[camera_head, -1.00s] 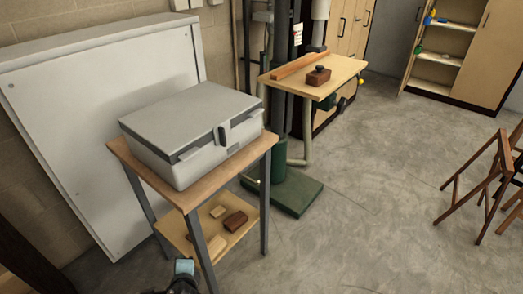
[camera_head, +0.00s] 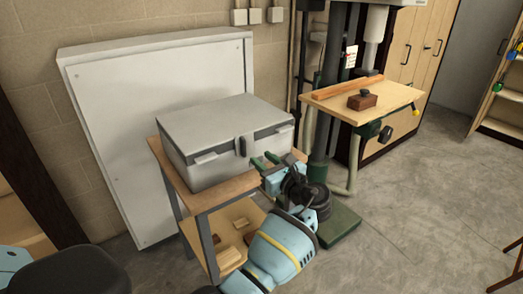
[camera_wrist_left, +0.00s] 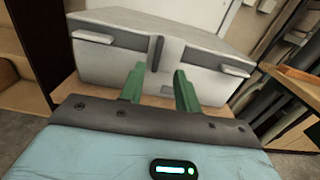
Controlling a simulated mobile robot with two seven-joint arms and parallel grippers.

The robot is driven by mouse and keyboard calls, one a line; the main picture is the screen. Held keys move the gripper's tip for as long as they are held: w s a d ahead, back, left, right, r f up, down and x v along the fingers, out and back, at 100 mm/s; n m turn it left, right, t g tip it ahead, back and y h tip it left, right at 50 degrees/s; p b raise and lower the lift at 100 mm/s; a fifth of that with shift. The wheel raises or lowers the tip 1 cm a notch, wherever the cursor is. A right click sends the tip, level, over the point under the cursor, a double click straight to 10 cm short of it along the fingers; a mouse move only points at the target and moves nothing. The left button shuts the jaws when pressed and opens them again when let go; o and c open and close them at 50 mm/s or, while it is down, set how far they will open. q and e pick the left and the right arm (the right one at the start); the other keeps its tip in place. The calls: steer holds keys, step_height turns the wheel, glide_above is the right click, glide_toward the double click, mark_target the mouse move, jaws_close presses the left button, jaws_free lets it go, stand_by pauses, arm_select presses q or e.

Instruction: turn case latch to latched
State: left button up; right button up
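A light grey case (camera_head: 215,137) sits shut on a small wood-topped stand. Its dark case latch (camera_head: 240,147) stands upright at the middle of the front face. The latch also shows in the left wrist view (camera_wrist_left: 156,53). My left gripper (camera_head: 266,160) is in front of the case, just right of the latch in the head view. Its green fingers (camera_wrist_left: 158,80) are apart with nothing between them, and point at the case front on either side of the latch line. I cannot tell whether they touch the case. My right gripper is not in view.
The stand's top (camera_head: 225,190) leaves a narrow strip before the case. Blocks lie on its lower shelf (camera_head: 245,215). A drill press table (camera_head: 335,105) stands to the right, and a white panel (camera_head: 150,95) leans behind.

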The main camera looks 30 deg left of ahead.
mark_target(245, 146)
arm_select(q)
steer(key=shift+x, duration=4.05)
steer(key=shift+s, duration=0.15)
jaws_close()
